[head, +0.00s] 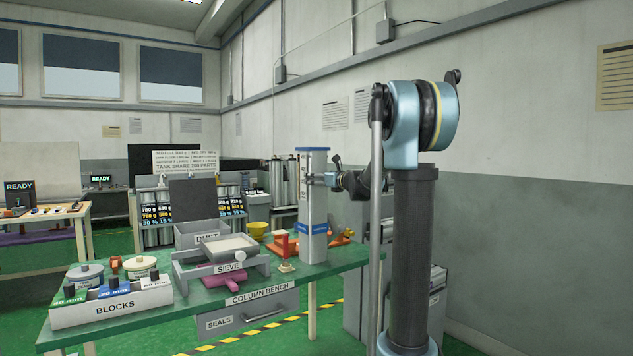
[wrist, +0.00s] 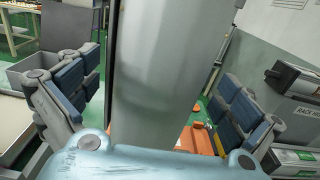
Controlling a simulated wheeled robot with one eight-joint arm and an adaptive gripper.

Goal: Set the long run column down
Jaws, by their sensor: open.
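The long run column (head: 313,200) is a tall grey column with a blue band low on it. It stands upright at the right end of the green column bench (head: 342,262), and its foot appears to meet the bench top. My gripper (head: 322,180) is at the column's upper half, reaching in from the right. In the wrist view the column (wrist: 158,75) rises between the two fingers of my gripper (wrist: 152,98). The fingers are open, with a visible gap on each side of the column. The column's base is hidden in the wrist view.
A blocks box (head: 112,302) is at the bench's left end. A cabinet (head: 438,295) is beyond the right end.

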